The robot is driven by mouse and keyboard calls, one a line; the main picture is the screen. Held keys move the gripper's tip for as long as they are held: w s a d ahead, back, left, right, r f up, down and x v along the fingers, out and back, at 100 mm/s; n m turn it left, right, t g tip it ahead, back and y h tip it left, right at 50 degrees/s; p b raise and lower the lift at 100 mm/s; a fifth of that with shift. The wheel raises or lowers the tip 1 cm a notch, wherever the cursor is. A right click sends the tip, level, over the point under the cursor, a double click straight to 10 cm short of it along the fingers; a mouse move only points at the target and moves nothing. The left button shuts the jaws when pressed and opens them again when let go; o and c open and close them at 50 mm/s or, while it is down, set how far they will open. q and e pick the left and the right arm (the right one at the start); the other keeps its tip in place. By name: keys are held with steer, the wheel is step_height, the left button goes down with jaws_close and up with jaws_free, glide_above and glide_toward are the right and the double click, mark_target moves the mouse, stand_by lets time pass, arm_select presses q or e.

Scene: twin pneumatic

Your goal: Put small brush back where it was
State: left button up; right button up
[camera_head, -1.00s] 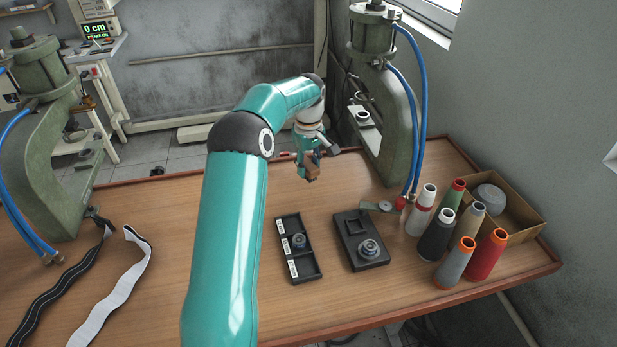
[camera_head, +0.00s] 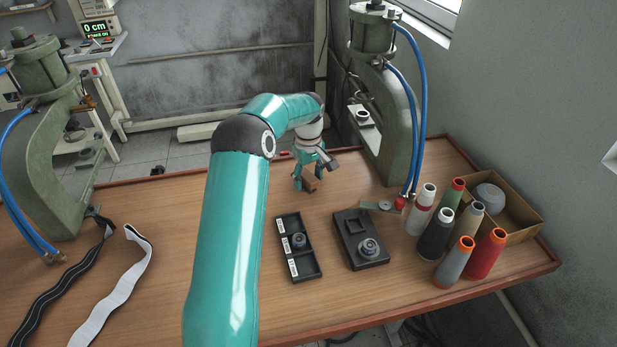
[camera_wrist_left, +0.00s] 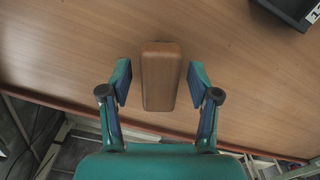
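The small brush, a brown wooden block (camera_head: 311,180), is at the far part of the table, in front of the right-hand press. It also shows in the left wrist view (camera_wrist_left: 160,76), near the table edge, and appears to rest on the tabletop. Any bristles are hidden. My left gripper (camera_head: 307,184) is around the brush. In the left wrist view, its fingers (camera_wrist_left: 160,84) stand on both sides of the block with a visible gap on each side, so it is open. My right gripper is out of view.
The right-hand green press (camera_head: 397,135) stands close by. A black three-slot tray (camera_head: 281,231) and a black fixture (camera_head: 349,229) lie nearer. Several thread cones and a cardboard box (camera_head: 522,222) are at right. Black and white straps lie at left. Bare wood surrounds the brush.

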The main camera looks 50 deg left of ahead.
mark_target(309, 176)
arm_select(q)
steer(key=shift+r, duration=0.35)
step_height(309, 176, up, 12)
steer(key=shift+f, duration=0.2)
stand_by(0.6)
